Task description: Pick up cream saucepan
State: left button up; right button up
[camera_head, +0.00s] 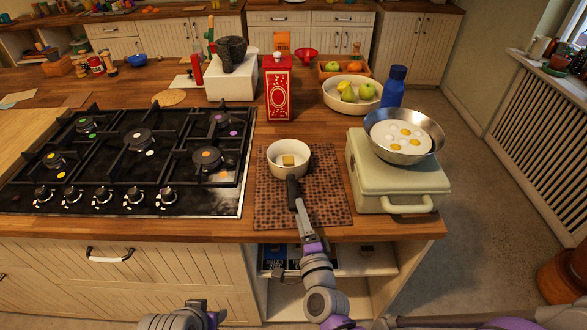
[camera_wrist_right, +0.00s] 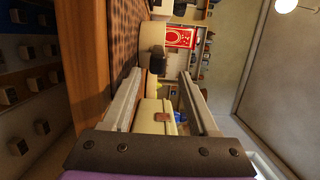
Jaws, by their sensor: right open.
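The cream saucepan (camera_head: 289,170) sits on a brown patterned mat (camera_head: 324,200) with a yellowish block inside. Its dark handle (camera_head: 291,190) points toward me. In the right wrist view the saucepan (camera_wrist_right: 151,36) shows sideways, with its handle (camera_wrist_right: 156,62) end-on between the finger lines. My right gripper (camera_head: 299,207) is at the near end of the handle; the wrist view shows its fingers (camera_wrist_right: 160,74) spread apart and empty. Whether they overlap the handle tip is unclear. My left gripper (camera_head: 197,307) is at the bottom edge, partly cut off, its fingers unclear.
A black gas hob (camera_head: 130,150) lies left of the mat. A cream box (camera_head: 400,180) carries a metal pan with eggs (camera_head: 404,137) at right. A red box (camera_head: 279,90), a fruit bowl (camera_head: 330,100) and a blue bottle (camera_head: 394,87) stand behind. Open shelves (camera_head: 345,262) lie below the counter edge.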

aim_at(291, 189)
jog(key=w, duration=0.2)
jog(key=w+a, duration=0.1)
jog(key=shift+w, duration=0.35)
jog(key=w, duration=0.2)
jog(key=w+a+p, duration=0.1)
jog(key=w, duration=0.1)
jog(key=shift+w+a+f, duration=0.15)
jog(key=shift+w, duration=0.2)
jog(key=shift+w+f, duration=0.1)
jog(key=shift+w, duration=0.2)
jog(key=shift+s, duration=0.15)
jog(key=shift+c, duration=0.4)
pick_arm(q)
jog(key=shift+w+r, duration=0.2)
jog(key=shift+r, duration=0.35)
jog(key=shift+w+r, duration=0.15)
jog(key=shift+r, duration=0.4)
pick_arm(e)
grip_shut()
